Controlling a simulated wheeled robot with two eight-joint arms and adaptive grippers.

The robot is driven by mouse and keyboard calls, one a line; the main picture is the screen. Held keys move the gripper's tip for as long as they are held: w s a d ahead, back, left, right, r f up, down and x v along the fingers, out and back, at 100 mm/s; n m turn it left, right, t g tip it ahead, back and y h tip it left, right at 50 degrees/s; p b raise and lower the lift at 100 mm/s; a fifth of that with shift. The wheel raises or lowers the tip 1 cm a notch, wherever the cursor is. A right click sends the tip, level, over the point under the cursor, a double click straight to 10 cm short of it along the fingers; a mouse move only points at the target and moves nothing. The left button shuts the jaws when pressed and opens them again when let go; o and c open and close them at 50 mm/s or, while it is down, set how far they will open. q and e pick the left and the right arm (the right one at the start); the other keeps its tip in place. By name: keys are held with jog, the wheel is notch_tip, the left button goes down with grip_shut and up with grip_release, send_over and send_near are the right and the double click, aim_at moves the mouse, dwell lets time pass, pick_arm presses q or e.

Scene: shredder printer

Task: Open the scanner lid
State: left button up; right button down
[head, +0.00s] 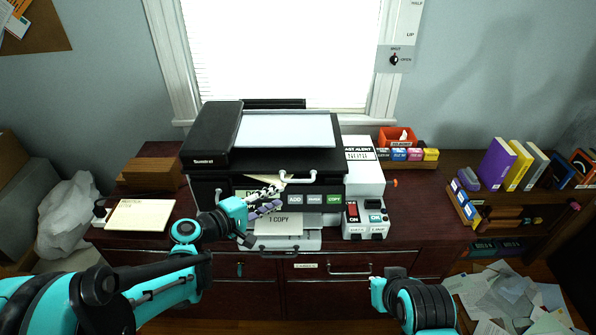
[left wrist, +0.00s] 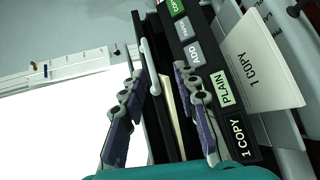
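The printer has a black scanner lid (head: 240,165) on top that lies flat and looks shut, with a pale panel (head: 285,130) on it. A white bar handle (head: 298,175) sticks out at the lid's front edge. My left gripper (head: 280,192) is just in front of and below this handle. In the left wrist view my left gripper (left wrist: 156,64) is open, its two grey fingers spread. The white handle (left wrist: 149,68) shows between the fingers, nearer the left one; I cannot tell whether it touches. My right arm shows at the lower right, but its fingers do not show.
A button panel with a green COPY key (head: 334,199) lies below the lid, above a 1 COPY sheet (head: 278,224). A shredder (head: 364,185) stands close on the right. A notepad (head: 140,215) lies on the left. Books (head: 497,163) stand at the right.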

aim_at(291, 182)
pick_arm(q)
jog(key=shift+n+t+h, duration=0.3)
jog(key=shift+n+t, duration=0.2)
jog(key=x, duration=0.3)
jog(key=b+x, duration=0.1)
jog(key=x, duration=0.2)
jog(key=w+x, duration=0.1)
jog(key=x, duration=0.2)
jog(key=shift+s+a+r+b, duration=0.1)
jog(key=shift+a+r+b, duration=0.25)
jog(key=shift+a+r, duration=0.05)
grip_shut()
